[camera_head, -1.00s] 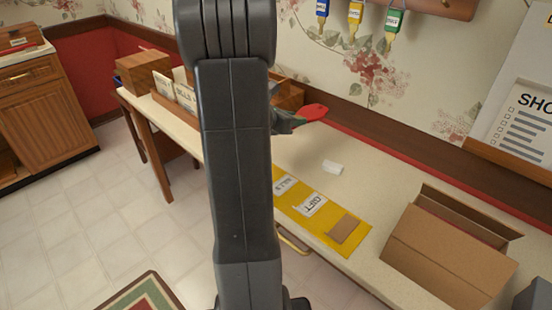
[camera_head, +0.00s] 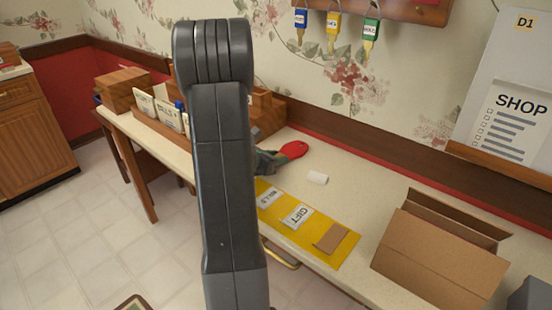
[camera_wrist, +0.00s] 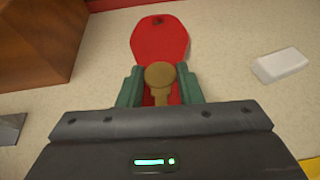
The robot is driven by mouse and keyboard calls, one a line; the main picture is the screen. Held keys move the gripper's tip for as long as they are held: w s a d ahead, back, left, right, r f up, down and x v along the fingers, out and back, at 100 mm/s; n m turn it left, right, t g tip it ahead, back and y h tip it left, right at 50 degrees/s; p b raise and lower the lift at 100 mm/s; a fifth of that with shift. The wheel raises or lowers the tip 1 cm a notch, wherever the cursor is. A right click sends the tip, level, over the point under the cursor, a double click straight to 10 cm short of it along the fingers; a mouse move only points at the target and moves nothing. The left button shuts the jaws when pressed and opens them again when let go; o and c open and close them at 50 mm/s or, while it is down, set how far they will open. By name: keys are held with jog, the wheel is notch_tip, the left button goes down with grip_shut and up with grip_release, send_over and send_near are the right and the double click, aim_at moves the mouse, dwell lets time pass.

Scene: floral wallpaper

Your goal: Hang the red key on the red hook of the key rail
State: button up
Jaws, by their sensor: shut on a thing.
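The red key has a red tag (camera_head: 293,150) and shows at the right of my arm in the head view. In the wrist view its red tag (camera_wrist: 160,42) points away from me, with a brass part (camera_wrist: 160,77) between the fingers. My gripper (camera_wrist: 158,88) is shut on the red key; it is partly hidden behind my arm in the head view (camera_head: 268,160). The wooden key rail (camera_head: 410,8) is on the wall, above and right of the key, cut by the top edge. I cannot make out a red hook.
Blue (camera_head: 301,20), yellow (camera_head: 333,22) and green (camera_head: 371,32) tagged keys hang from the rail. On the counter (camera_head: 350,200) are a white block (camera_head: 318,178), a yellow mat (camera_head: 345,252), an open cardboard box (camera_head: 440,255) and a wooden letter holder (camera_head: 150,115).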

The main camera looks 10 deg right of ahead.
jog(key=shift+f+b, duration=0.25)
jog(key=shift+b, duration=0.1)
jog(key=o, duration=1)
jog(key=shift+c, duration=0.2)
jog(key=shift+r+p, duration=0.2)
jog(key=shift+p, duration=0.2)
jog(key=shift+s+a, duration=0.1)
jog(key=shift+a, duration=0.1)
jog(key=p+v, duration=0.1)
jog(key=v, duration=1.2)
jog(key=shift+a+r, duration=0.1)
jog(key=shift+r, duration=0.15)
